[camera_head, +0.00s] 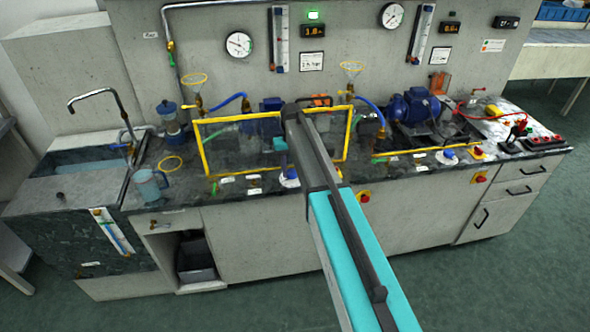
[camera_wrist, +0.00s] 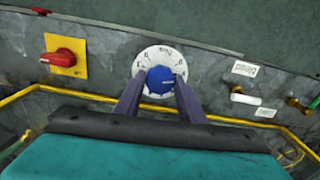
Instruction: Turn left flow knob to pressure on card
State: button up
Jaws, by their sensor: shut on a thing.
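The left flow knob is a blue knob (camera_wrist: 160,79) on a round white dial (camera_wrist: 152,62) with dark markings. My gripper (camera_wrist: 160,84) has one finger on each side of the knob and is shut on it. The dial's near side is partly hidden by the fingers. In the head view the white dial (camera_head: 289,182) shows at the bench's front edge, left of my arm. The left pressure gauge (camera_head: 239,44) is on the back panel. A lit display (camera_head: 313,31) and a white card (camera_head: 312,61) are beside it; their text is too small to read surely.
A yellow frame (camera_head: 204,150) stands around the left pump area. A red switch on a yellow plate (camera_wrist: 68,57) is beside the knob. A white-handled valve (camera_wrist: 245,98) is on its other side. A jug (camera_head: 150,184) stands near the sink (camera_head: 75,163).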

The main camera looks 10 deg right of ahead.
jog(key=shift+d, duration=0.1)
jog(key=shift+m+b, duration=0.5)
jog(key=shift+m, duration=0.5)
jog(key=shift+m+b, duration=0.5)
jog(key=shift+m, duration=1.4)
jog(key=shift+w+r, duration=0.1)
jog(key=o, duration=1)
jog(key=shift+o, duration=0.2)
jog(key=shift+r, duration=0.15)
